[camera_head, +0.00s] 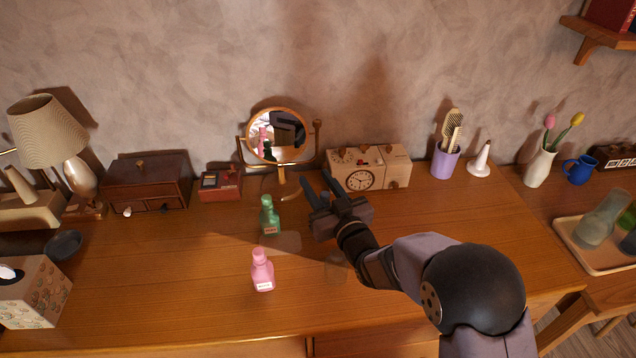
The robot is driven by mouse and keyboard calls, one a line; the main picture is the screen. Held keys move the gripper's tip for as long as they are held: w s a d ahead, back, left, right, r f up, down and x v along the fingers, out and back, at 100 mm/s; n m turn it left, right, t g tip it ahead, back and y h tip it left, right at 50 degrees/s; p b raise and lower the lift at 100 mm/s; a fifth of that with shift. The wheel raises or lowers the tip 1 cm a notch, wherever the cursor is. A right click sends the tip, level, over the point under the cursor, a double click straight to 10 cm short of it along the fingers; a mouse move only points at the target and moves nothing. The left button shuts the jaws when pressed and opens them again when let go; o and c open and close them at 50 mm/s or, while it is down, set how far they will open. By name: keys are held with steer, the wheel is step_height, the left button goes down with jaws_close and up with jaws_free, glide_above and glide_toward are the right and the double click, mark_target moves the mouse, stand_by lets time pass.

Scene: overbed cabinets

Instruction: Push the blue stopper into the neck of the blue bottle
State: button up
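My gripper (318,182) is over the middle of the desk, below the wooden clock box. Its two dark fingers point up and left and stand apart. A small bluish patch (325,200) shows between the fingers; I cannot tell if it is the stopper, the blue bottle or part of my gripper. No blue bottle can be made out clearly on the desk; my gripper and arm cover part of it. A green bottle (269,217) stands upright left of my gripper. A pink bottle (262,272) stands upright nearer the front.
A round mirror (278,135), red box (220,184) and clock box (369,171) line the back. A purple brush cup (445,163) stands right of them. At far right are a blue mug (579,170) and a tray (590,262) of glassware.

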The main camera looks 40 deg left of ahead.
mark_target(327, 197)
stand_by(0.3)
steer(key=shift+b+v, duration=0.7)
steer(key=shift+v, duration=2.75)
steer(key=shift+s+d, duration=0.15)
steer(key=shift+d, duration=0.05)
